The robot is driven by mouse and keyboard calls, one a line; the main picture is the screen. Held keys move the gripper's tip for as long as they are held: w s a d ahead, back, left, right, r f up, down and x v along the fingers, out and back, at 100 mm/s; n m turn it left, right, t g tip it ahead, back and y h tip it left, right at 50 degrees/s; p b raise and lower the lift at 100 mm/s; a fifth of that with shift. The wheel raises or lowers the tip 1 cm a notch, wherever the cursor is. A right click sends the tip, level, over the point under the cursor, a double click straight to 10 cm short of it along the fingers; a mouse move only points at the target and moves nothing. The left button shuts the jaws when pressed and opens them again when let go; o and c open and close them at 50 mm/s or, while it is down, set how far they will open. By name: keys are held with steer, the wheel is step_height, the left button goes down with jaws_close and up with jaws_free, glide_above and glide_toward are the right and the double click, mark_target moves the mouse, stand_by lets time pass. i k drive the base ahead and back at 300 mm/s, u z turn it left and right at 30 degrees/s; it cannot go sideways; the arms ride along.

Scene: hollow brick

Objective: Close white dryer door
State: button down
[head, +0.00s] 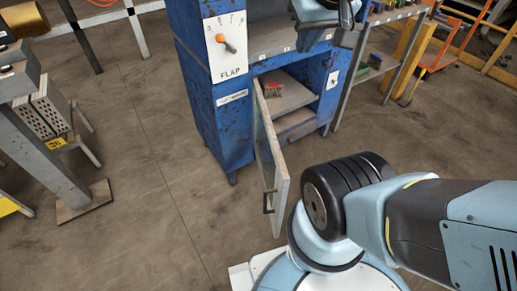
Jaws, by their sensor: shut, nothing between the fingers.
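The dryer is a worn blue cabinet (210,95) at the top centre of the head view. Its pale grey-white door (279,165) stands wide open, swung out toward me from the left side of the lower opening. A dark handle (268,201) sits near the door's free end. Inside the open compartment, a small reddish hollow brick (273,90) rests on the grey shelf (292,95). A light-blue and dark part of my arm shows at the top edge, in front of the cabinet's upper part. My gripper's fingers cannot be made out there.
A white FLAP dial panel (226,48) with an orange knob is on the cabinet. A stand with grey perforated blocks (42,108) is at left. A shelf (375,68) and an orange trolley (438,55) stand at right. Floor left of the door is clear.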

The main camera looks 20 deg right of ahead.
mark_target(276, 179)
steer(key=z, duration=0.7)
steer(key=k, duration=0.75)
steer(key=u, duration=0.6)
